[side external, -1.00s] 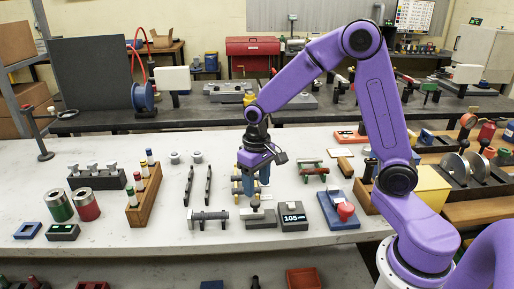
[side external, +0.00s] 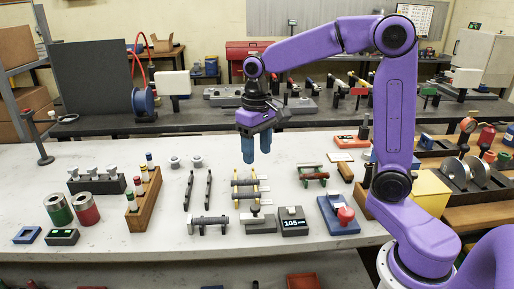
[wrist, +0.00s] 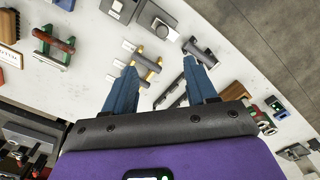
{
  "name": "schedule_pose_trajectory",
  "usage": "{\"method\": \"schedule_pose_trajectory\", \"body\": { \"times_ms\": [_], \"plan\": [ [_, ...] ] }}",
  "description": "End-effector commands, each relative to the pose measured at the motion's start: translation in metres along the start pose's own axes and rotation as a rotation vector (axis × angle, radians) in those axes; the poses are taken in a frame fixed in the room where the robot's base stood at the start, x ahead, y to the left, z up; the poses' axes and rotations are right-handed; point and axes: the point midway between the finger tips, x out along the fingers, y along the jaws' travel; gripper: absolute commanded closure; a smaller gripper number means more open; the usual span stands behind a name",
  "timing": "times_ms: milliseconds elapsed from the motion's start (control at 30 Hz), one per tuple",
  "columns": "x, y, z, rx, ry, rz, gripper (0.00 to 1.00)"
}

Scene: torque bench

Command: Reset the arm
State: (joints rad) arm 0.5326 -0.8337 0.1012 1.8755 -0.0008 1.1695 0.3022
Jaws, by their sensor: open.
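My gripper (side external: 257,156) hangs above the white bench (side external: 100,240), its two blue fingers pointing down, apart, with nothing between them. In the wrist view the open gripper (wrist: 161,66) shows bare bench and tools beyond its fingers. Below it in the side view is a yellow-and-dark rack with several bars (side external: 250,190), clear of the fingertips. A grey display box (side external: 293,224) reading 105 stands in front of that rack, and a blue base with a red knob (side external: 343,215) is to its right.
A wooden block with several coloured-top tools (side external: 144,190) and green and red cylinders (side external: 86,209) stand at left. A red-and-green holder (side external: 313,175) is at right. The air around my gripper is free.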

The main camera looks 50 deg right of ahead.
Motion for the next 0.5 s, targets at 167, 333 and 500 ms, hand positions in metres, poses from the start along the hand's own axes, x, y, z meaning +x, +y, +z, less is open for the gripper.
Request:
{"method": "schedule_pose_trajectory", "body": {
  "times_ms": [167,333,500],
  "plan": [
    [0.001,-0.004,0.006,-0.027,0.001,-0.001,0.43],
    [0.006,-0.022,0.038,-0.175,0.005,-0.002,0.43],
    [0.015,-0.04,0.087,-0.388,0.012,-0.004,0.43]
  ]
}}
